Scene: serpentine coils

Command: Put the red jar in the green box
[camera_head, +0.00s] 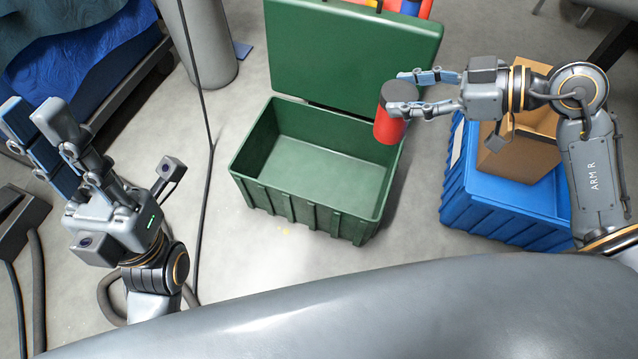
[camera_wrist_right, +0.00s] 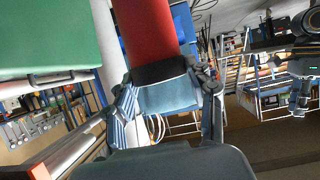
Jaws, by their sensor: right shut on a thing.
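The red jar (camera_head: 388,127) with a dark lid (camera_head: 399,92) is held upright in the head view, over the right side of the green box. My right gripper (camera_head: 416,92) is shut on it near the lid. In the right wrist view, the jar (camera_wrist_right: 150,30) and its dark lid (camera_wrist_right: 160,71) are between the fingers. The green box (camera_head: 262,183) stands on the floor with its lid (camera_head: 350,45) open at the back. Its visible inside is empty; the jar hides part of the right rim. My left gripper (camera_head: 36,112) is raised at the left, open and empty.
A blue crate (camera_head: 500,205) with a cardboard box (camera_head: 525,150) in it stands right of the green box. A grey cylinder (camera_head: 203,50) stands behind left. A cable (camera_head: 205,130) runs along the floor left of the green box. Floor in front of the green box is clear.

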